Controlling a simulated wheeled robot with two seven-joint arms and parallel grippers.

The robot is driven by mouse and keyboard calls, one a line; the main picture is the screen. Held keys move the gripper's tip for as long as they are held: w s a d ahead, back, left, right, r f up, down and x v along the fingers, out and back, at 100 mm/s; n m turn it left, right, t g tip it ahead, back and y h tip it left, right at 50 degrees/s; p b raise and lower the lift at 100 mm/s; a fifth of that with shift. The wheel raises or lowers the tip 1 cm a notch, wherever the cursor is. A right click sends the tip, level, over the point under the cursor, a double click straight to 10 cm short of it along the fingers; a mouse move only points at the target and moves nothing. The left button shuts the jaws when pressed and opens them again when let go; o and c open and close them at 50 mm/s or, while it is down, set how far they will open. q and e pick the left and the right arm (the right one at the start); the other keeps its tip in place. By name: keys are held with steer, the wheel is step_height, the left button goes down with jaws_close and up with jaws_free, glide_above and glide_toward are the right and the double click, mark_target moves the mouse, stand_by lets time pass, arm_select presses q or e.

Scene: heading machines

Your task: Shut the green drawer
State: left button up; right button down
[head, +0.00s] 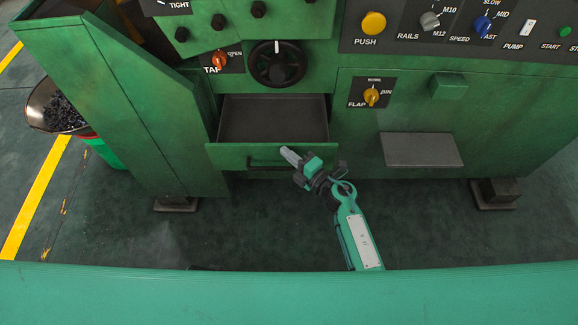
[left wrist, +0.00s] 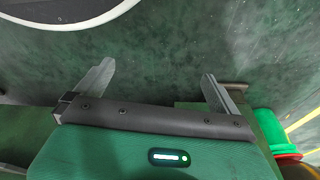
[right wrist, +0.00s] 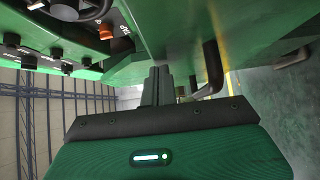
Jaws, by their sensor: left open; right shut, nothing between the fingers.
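The green drawer (head: 230,154) is pulled out of the machine front, and its grey inside is open to view and looks empty. Its dark bar handle (head: 262,164) runs along the drawer front and also shows in the right wrist view (right wrist: 213,68). My right gripper (head: 286,152) is shut and empty, with its tips at the right part of the drawer front, beside the handle. Whether the tips touch the front I cannot tell. My left gripper (left wrist: 158,85) is open and empty over the dark floor; it does not show in the head view.
A black handwheel (head: 277,64) and the red TAP knob (head: 220,58) sit above the drawer. A grey plate (head: 421,150) juts out at the right. A pan of dark pieces (head: 60,108) stands over a red and green bucket (head: 103,150) at the left. The floor in front is clear.

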arm_select(q)
step_height(320, 180, up, 16)
steer(key=w+t+b, duration=0.1)
steer(key=b, duration=0.5)
steer(key=shift+d+t+b, duration=0.2)
steer(key=shift+t+b, duration=0.2)
arm_select(e)
steer(key=w, duration=1.9)
steer(key=shift+w+d+r, duration=0.15)
steer(key=shift+w+r, duration=0.15)
steer(key=shift+w, duration=0.1)
arm_select(q)
steer(key=shift+r, duration=0.1)
arm_select(e)
steer(key=shift+r, duration=0.15)
steer(key=shift+d, duration=0.1)
arm_select(q)
steer(key=shift+g, duration=0.4)
steer(key=p+x, duration=0.1)
steer(key=x, duration=0.1)
steer(key=p+x, duration=0.1)
steer(key=x, duration=0.2)
steer(key=shift+s+f, duration=0.2)
steer(key=shift+f, duration=0.05)
arm_select(e)
steer(key=v, duration=1.4)
steer(key=shift+s+a+f, duration=0.15)
steer(key=shift+a+f, duration=0.1)
steer(key=shift+f, duration=0.15)
